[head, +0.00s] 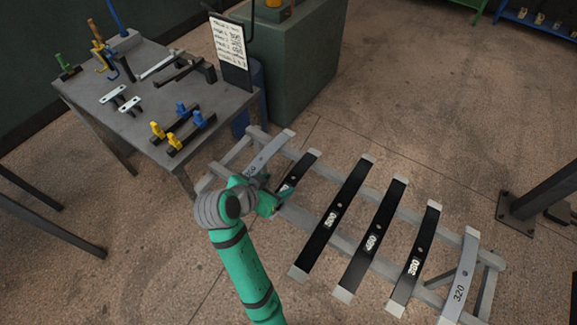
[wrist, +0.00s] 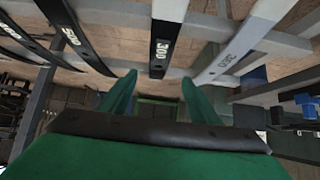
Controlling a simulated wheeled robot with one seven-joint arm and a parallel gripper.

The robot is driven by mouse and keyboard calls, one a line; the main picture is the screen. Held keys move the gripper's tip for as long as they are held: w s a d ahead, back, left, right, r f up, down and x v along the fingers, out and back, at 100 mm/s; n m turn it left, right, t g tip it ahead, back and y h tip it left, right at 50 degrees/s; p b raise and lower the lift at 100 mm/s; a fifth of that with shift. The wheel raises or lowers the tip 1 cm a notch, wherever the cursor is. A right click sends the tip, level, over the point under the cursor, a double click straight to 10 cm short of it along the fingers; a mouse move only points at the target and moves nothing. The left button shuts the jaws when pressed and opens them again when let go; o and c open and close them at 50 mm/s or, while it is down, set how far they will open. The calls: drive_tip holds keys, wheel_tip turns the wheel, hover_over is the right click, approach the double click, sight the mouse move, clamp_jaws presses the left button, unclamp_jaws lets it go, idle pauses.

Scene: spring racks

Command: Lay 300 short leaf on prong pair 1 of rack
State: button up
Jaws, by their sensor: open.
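The 300 leaf is short and black. Its upper part (head: 304,164) shows in the head view, and my gripper (head: 282,197) hides much of the rest. In the wrist view the leaf (wrist: 168,32) carries a white 300 mark, and its near end lies between my two open fingers (wrist: 158,80). I cannot tell whether the fingers are level with it or touch it. The leaf lies across the rails of a low grey frame (head: 489,258). I cannot make out which part is prong pair 1 of the rack.
Black leaves marked 500 (head: 338,210) and 460 (head: 375,235), with another (head: 418,255), lie to the right. Grey leaves lie at the left (head: 268,152) and right end (head: 462,280). A metal table (head: 130,125) holds blue and yellow fittings, bars and tools.

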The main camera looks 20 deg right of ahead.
sight(292, 179)
drive_tip(key=x, duration=1)
drive_tip(key=shift+w+d+f, duration=0.1)
drive_tip(key=shift+d+f, duration=0.05)
drive_tip(key=shift+d, duration=0.05)
drive_tip(key=c, duration=1.4)
clamp_jaws()
